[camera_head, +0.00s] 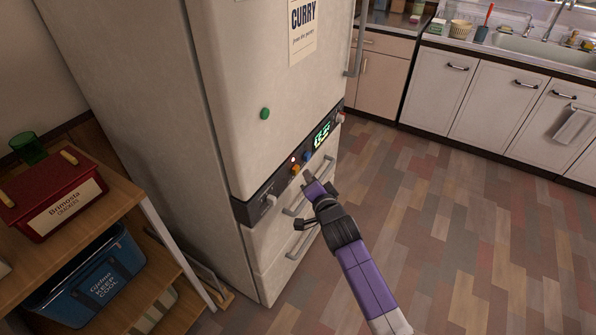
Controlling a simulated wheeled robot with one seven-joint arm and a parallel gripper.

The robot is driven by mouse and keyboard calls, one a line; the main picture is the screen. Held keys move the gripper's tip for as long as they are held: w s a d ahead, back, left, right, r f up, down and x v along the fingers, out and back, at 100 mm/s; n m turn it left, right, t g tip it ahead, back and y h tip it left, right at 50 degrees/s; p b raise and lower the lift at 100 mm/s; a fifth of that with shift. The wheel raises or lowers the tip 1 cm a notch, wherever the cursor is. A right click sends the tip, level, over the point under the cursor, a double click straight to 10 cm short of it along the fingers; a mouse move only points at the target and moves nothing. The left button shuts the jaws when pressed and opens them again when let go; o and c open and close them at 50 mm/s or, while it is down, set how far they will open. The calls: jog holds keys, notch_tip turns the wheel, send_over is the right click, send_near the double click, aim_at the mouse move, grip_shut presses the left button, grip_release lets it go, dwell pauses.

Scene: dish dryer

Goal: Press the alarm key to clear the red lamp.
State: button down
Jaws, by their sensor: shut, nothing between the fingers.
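A dark control panel (254,202) runs across the front of a tall cream appliance. On it are an orange key (295,169), a blue key (307,156) and a green lit display (322,135). A small lamp (292,159) glows pale pinkish-white just above the orange key. Labels are too small to read, so I cannot tell which key is the alarm key. My gripper (307,178) is shut and empty. Its tip shows just right of and below the orange key, close to the panel; I cannot tell whether it touches.
Pale knobs sit at the panel's left (270,200) and right (340,118) ends. Drawer handles (296,205) lie below the panel, close to my arm. A wooden shelf (112,178) with a red box (52,198) stands at left. The tiled floor (450,230) at right is clear.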

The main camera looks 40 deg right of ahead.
jog(key=shift+w+a+b, duration=0.25)
jog(key=shift+w+b, duration=0.35)
jog(key=shift+b, duration=0.15)
jog(key=shift+w+a+b, duration=0.2)
jog(key=shift+w+b, duration=0.4)
jog(key=shift+b, duration=0.15)
dwell(1.1)
jog(key=shift+s, duration=0.15)
jog(key=shift+s+d+p, duration=0.2)
jog(key=shift+s+p, duration=0.3)
jog(key=shift+s, duration=0.05)
jog(key=shift+s+d+p, duration=0.2)
jog(key=shift+s+p, duration=0.25)
jog(key=shift+s, duration=0.05)
jog(key=shift+s+d+p, duration=0.3)
jog(key=shift+s+p, duration=0.45)
jog(key=shift+s, duration=0.05)
jog(key=shift+s+d+p, duration=0.3)
jog(key=shift+s+p, duration=0.4)
jog(key=shift+s, duration=0.05)
jog(key=shift+s+d+p, duration=0.3)
jog(key=shift+s+p, duration=0.45)
jog(key=shift+s, duration=0.05)
jog(key=shift+n, duration=0.3)
